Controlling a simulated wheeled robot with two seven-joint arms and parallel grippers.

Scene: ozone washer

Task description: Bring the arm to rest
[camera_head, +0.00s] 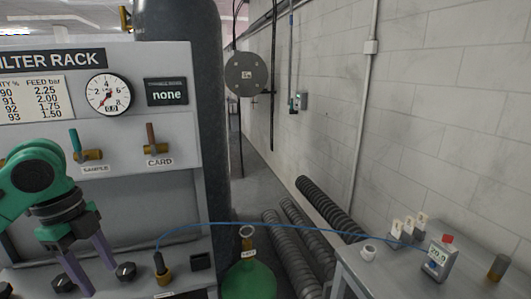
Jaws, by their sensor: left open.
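My left arm, green and dark grey, comes in from the left edge in front of the filter rack (185,215). My left gripper (100,281) points down with its two purple-grey fingers apart. I see nothing between them. The fingers are in front of the rack's lower ledge, near two black knobs (126,271); I cannot tell whether they touch anything. My right gripper is not in view.
The rack carries a gauge (109,94), a display reading "none" (166,92) and two valve levers (151,138). A blue tube (290,223) runs from the rack to a small meter (437,259) on the right bench. A green flask (249,279) and ribbed hoses stand between.

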